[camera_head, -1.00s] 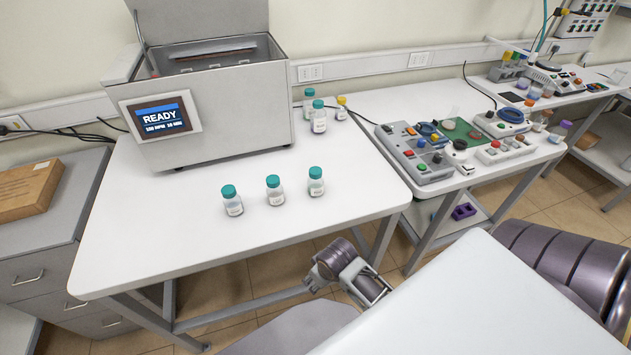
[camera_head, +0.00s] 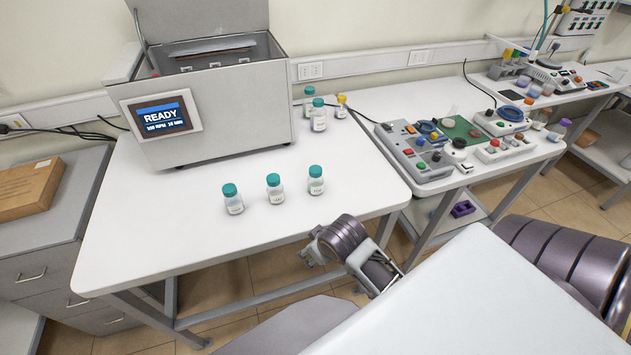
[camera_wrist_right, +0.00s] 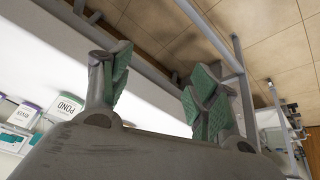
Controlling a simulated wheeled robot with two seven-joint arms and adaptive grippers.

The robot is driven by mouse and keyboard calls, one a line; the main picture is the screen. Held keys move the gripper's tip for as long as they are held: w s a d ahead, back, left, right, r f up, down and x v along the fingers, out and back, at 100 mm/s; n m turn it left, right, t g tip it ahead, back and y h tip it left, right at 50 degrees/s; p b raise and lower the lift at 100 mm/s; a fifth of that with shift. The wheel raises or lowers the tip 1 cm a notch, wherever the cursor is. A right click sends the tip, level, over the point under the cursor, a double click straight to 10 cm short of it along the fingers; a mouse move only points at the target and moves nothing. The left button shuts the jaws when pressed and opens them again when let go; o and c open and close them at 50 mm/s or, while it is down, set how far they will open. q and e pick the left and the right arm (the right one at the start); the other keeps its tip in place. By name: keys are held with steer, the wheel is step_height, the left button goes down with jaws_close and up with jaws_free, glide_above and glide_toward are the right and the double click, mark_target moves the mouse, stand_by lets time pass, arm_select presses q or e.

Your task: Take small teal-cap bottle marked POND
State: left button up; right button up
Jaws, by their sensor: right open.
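Three small teal-cap bottles stand upright in a row near the table's front: left bottle (camera_head: 233,203), middle bottle (camera_head: 275,193), right bottle (camera_head: 316,184). Their labels are too small to read in the head view. In the right wrist view, a label reading POND (camera_wrist_right: 67,107) shows at the left, with one reading RIVER (camera_wrist_right: 24,115) beyond it. I cannot tell which head-view bottle is POND. My right gripper (camera_head: 308,254) is at the table's front edge, in front of the row and apart from it. Its green-padded fingers (camera_wrist_right: 157,90) are spread and empty. My left gripper is out of view.
A grey machine (camera_head: 235,105) with a READY screen (camera_head: 160,115) stands at the back left. Beside it are larger teal-cap bottles (camera_head: 319,120) and a yellow-cap bottle (camera_head: 341,108). The white table (camera_head: 150,235) is clear around the row. A second table (camera_head: 400,102) holds instruments.

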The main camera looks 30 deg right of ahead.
steer(key=w+a+r+n+t+y, duration=0.1)
steer(key=w+a+r+n+t, duration=0.15)
steer(key=w+r+t, duration=0.6)
steer(key=w+a+r+n+t, duration=0.2)
steer(key=w+r+n+t, duration=0.2)
steer(key=w+r, duration=0.85)
steer(key=a+r+n+t+y, duration=0.2)
steer(key=a+r+n+y, duration=0.85)
steer(key=r+n, duration=0.25)
steer(key=s+a+n+g+y, duration=0.5)
steer(key=a+n+g+y, duration=0.25)
steer(key=n+g, duration=0.6)
steer(key=d+f+n+g+h, duration=0.5)
steer(key=d+f+n+h, duration=0.3)
steer(key=f+n, duration=0.3)
steer(key=w+d+m+g+h, duration=0.1)
steer(key=d+h, duration=0.9)
steer(key=d, duration=1.5)
steer(key=shift+w+d+f+m+h, duration=0.25)
steer(key=shift+w+d+m+h, duration=0.15)
steer(key=shift+w+m, duration=0.15)
steer(key=shift+f, duration=0.1)
